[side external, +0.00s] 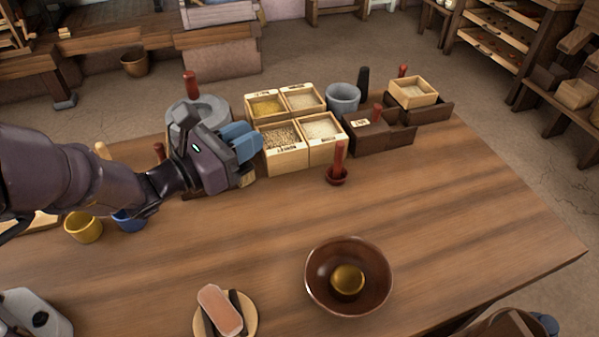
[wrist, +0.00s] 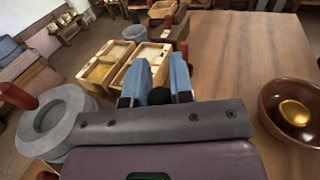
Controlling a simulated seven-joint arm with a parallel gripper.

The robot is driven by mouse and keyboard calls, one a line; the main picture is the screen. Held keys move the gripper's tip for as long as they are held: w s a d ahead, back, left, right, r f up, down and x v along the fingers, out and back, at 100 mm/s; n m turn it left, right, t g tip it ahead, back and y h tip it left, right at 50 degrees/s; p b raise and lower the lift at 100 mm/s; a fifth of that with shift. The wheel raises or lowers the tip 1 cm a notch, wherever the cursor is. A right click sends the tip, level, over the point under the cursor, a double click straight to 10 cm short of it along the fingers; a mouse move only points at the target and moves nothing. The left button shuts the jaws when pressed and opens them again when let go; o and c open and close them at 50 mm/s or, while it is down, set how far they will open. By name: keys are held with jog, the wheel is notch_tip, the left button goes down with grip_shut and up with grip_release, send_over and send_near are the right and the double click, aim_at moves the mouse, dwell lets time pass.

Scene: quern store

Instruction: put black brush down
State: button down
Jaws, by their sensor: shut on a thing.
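My gripper (side external: 241,143) is over the left part of the table, beside the grain boxes and the grey stone quern (side external: 196,112). Its blue fingers are shut on the black brush. In the wrist view, the brush's round black end (wrist: 158,96) shows between the fingers of my gripper (wrist: 157,82). The rest of the brush is hidden by the fingers and the gripper body. In the side view I cannot make out the brush, nor tell whether it touches the table (side external: 450,210).
Wooden boxes of grain (side external: 283,147) stand just right of my gripper, with a grey pot (side external: 343,98) behind. A red-handled tool (side external: 338,165) stands upright on the table.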

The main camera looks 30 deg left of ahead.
jog(key=shift+w+d+f, duration=0.8)
jog(key=shift+w+f, duration=1)
jog(key=shift+f, duration=0.2)
jog(key=shift+w+d+f, duration=0.8)
jog(key=shift+w+f, duration=1.05)
jog(key=shift+f, duration=0.2)
jog(key=shift+w+d+f, duration=0.8)
jog(key=shift+w+f, duration=1)
jog(key=shift+f, duration=0.2)
jog(key=shift+f, duration=0.1)
jog(key=c, duration=1)
grip_release()
jog(key=v, duration=1.2)
